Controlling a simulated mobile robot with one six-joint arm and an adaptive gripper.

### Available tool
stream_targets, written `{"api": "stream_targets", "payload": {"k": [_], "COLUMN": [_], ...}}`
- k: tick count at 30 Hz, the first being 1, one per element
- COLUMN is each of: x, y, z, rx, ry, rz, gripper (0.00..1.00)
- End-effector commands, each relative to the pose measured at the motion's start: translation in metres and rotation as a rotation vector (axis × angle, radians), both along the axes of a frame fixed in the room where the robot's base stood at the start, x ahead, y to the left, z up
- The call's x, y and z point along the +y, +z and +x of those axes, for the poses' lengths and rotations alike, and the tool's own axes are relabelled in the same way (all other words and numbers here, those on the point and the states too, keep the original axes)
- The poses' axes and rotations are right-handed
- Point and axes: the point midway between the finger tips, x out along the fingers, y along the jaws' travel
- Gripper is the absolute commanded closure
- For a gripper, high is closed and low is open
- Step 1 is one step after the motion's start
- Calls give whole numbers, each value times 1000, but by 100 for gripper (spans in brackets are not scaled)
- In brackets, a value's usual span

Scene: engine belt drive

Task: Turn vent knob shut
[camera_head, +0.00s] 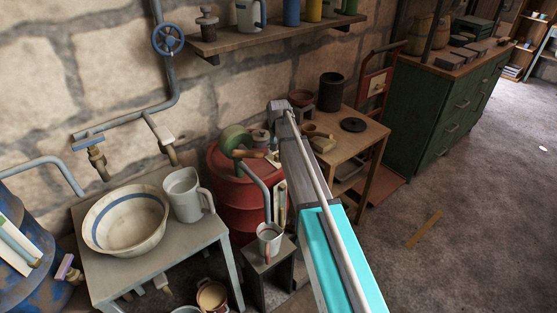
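No part is clearly marked as the vent knob, and I cannot tell which one it is. A red drum (230,195) stands against the stone wall, with a green round fitting (236,139) on top. Small parts on the drum's lid are partly hidden behind my arm. A blue handwheel (168,39) sits on the wall pipe at the upper left. My arm runs up from the lower right, past the drum's right side. I cannot make out my gripper or its fingers in this view.
A grey table (160,262) holds a wide bowl (124,222) and a metal jug (184,196). A small stand (262,277) bears a cup (270,238). A wooden table (372,136) and green cabinet (445,112) stand right. The floor at the lower right is mostly clear.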

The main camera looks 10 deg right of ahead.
Motion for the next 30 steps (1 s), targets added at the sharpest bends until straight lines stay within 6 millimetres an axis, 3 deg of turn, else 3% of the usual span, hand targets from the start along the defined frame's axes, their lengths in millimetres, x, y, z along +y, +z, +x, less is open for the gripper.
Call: {"api": "stream_targets", "payload": {"k": [7,21,30], "x": [0,0,0], "y": [-15,-17,-17], "z": [0,0,0], "rx": [0,0,0], "ry": [0,0,0], "rz": [0,0,0], "gripper": [22,22,76]}}
